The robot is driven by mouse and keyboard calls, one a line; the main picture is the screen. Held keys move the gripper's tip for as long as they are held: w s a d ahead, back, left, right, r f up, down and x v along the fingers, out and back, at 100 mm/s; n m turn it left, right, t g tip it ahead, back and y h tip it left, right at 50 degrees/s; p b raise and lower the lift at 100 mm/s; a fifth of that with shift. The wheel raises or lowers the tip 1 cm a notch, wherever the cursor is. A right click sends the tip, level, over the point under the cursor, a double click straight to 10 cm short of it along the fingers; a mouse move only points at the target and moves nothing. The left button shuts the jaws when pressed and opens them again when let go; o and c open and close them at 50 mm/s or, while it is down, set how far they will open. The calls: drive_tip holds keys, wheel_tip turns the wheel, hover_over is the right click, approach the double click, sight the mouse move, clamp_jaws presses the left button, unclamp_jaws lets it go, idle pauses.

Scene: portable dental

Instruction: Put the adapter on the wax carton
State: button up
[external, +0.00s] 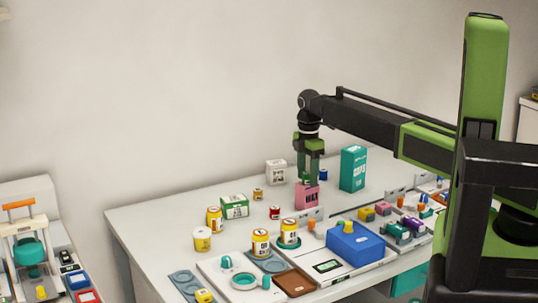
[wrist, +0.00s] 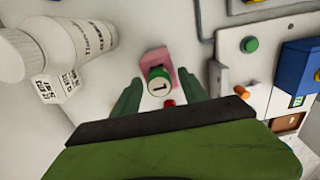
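The pink wax carton (external: 307,196) stands on the table in the external view; part of it shows in the wrist view (wrist: 157,58). A small green round piece with a white face marked 1, which looks like the adapter (wrist: 158,83), overlaps the carton in the wrist view. It appears to be at the carton's top, but I cannot tell whether it touches. My gripper (external: 308,174) points down just above the carton. In the wrist view my gripper (wrist: 159,80) has its fingers spread, with a gap on each side of the green piece.
A teal box (external: 353,168) stands right of the carton and a white box (external: 276,172) behind it to the left. A small red jar (external: 275,213) is close at left. Yellow jars and a blue box (external: 356,243) stand toward the front. The table's left rear is clear.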

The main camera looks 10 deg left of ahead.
sight(308, 173)
wheel_tip(308, 173, up, 12)
drive_tip(key=p, duration=1.2)
drive_tip(key=shift+r, duration=0.2)
drive_tip(key=shift+f, duration=0.1)
